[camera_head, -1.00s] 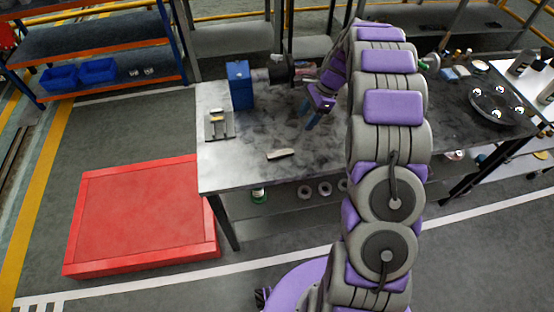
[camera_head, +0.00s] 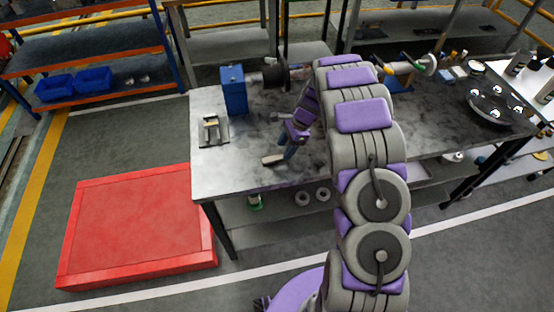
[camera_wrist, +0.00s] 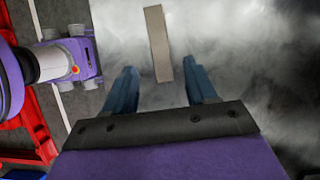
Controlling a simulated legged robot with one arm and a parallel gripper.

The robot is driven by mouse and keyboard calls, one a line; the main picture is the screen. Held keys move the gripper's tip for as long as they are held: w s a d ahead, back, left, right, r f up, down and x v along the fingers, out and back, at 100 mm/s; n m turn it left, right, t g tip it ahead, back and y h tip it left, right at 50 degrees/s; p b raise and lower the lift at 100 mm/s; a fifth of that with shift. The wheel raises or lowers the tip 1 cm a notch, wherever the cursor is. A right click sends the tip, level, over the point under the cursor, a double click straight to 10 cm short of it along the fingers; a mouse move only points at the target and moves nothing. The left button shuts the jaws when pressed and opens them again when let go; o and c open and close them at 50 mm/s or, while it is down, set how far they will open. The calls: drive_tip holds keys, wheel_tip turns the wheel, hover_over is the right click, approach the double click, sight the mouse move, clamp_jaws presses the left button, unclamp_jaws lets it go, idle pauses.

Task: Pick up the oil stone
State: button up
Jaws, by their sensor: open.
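The oil stone (camera_wrist: 157,42) is a flat, narrow, grey-beige bar on the metal workbench (camera_head: 235,178). In the wrist view it lies lengthwise, its near end between the lines of the two fingers and its far end running to the top edge. In the head view the stone (camera_head: 270,160) lies near the bench's front edge, partly hidden by my gripper (camera_head: 290,150). My gripper also shows in the wrist view (camera_wrist: 159,80), with its two blue fingers apart and nothing held. I cannot tell its height above the bench.
A tray with small parts (camera_head: 214,131) and a blue box (camera_head: 234,90) stand on the bench left of my arm. A red platform (camera_head: 137,225) is on the floor at left. A round plate (camera_head: 497,103) lies at right. Bare bench surrounds the stone.

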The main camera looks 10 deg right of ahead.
sight(277, 157)
drive_tip(key=a+f, duration=0.1)
drive_tip(key=f, duration=0.1)
drive_tip(key=a+f+b, duration=0.1)
drive_tip(key=a, duration=0.1)
drive_tip(key=shift+f, duration=0.4)
drive_tip(key=shift+d, duration=0.25)
drive_tip(key=c, duration=0.4)
clamp_jaws()
